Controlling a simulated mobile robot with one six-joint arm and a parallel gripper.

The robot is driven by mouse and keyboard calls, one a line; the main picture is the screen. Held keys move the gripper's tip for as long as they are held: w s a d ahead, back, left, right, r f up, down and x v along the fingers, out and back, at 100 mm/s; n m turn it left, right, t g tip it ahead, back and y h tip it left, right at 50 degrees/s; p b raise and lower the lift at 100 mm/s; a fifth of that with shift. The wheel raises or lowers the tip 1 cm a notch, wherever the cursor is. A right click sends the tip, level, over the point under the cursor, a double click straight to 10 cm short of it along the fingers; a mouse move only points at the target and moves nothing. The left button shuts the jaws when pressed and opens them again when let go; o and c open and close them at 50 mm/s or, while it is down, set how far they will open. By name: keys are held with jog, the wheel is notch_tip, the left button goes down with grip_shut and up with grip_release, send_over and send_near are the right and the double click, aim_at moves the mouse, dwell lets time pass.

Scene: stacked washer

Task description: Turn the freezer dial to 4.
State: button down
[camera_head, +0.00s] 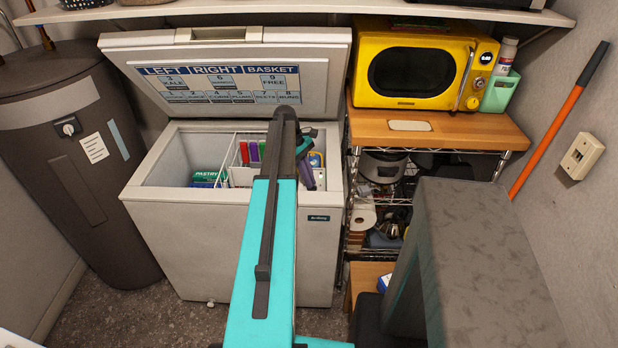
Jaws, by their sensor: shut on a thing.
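The white chest freezer (240,240) stands in the middle with its lid (230,70) raised. No dial can be made out on it; my arm covers part of its front. The lid bears a chart headed LEFT, RIGHT and BASKET. Inside are a white wire basket (232,160), a green PASTRY box (203,178) and several coloured packs. My gripper (307,172) is over the right part of the open freezer, mostly hidden behind my arm. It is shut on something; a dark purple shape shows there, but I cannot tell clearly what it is.
A yellow microwave (425,65) stands on a wood-topped wire rack (470,130) to the right. A dark grey water tank (70,160) stands left of the freezer. An orange-handled pole (548,140) leans on the right wall. A shelf (300,8) runs above the raised lid.

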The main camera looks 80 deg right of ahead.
jog(key=c, duration=1.9)
grip_release()
jog(key=b+v, duration=0.2)
jog(key=v, duration=1.1)
jog(key=shift+r, duration=0.4)
jog(key=shift+w+d, duration=0.1)
jog(key=shift+w, duration=0.05)
